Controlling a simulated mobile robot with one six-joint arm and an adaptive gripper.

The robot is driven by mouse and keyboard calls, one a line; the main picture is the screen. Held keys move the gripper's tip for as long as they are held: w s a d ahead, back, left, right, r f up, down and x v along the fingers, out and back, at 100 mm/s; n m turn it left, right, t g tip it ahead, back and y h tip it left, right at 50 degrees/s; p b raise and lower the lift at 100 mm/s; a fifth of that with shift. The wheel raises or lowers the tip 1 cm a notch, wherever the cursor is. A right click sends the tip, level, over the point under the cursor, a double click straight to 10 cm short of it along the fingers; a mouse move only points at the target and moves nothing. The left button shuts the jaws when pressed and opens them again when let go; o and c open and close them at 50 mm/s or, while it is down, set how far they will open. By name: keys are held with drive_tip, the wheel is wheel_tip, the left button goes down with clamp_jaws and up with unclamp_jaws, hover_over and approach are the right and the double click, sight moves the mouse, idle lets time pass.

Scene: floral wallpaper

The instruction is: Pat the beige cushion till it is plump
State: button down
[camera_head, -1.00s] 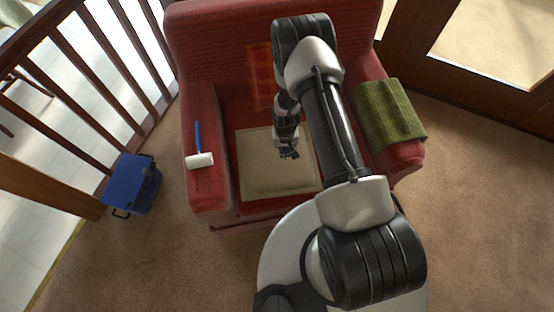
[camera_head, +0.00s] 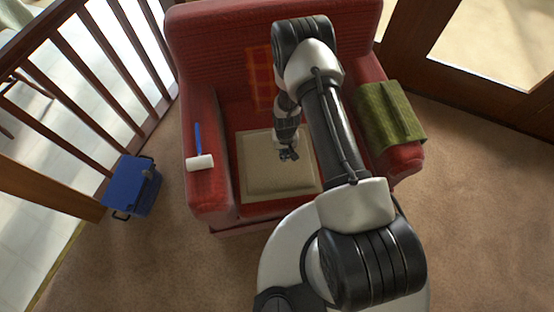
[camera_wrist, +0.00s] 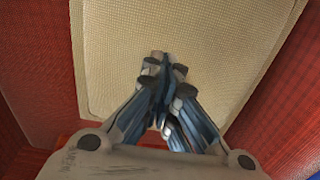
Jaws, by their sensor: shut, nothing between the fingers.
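The beige cushion (camera_head: 265,178) lies flat on the seat of a red armchair (camera_head: 225,60). It has a piped edge and fills much of the wrist view (camera_wrist: 215,45). My gripper (camera_head: 289,155) is over the upper right part of the cushion in the head view. In the wrist view my gripper (camera_wrist: 163,75) is shut and empty, its fingertips together in front of the cushion. I cannot tell whether the fingertips touch the fabric. My arm hides part of the chair's right side.
A lint roller with a blue handle (camera_head: 199,160) lies on the left armrest. A green cloth (camera_head: 390,112) drapes over the right armrest. An orange checked patch (camera_head: 262,78) is on the backrest. A blue box (camera_head: 132,186) stands on the carpet beside wooden railings.

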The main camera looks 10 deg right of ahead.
drive_tip(key=shift+r, duration=0.55)
wheel_tip(320, 180, up, 6)
drive_tip(key=p, duration=0.4)
idle(0.3)
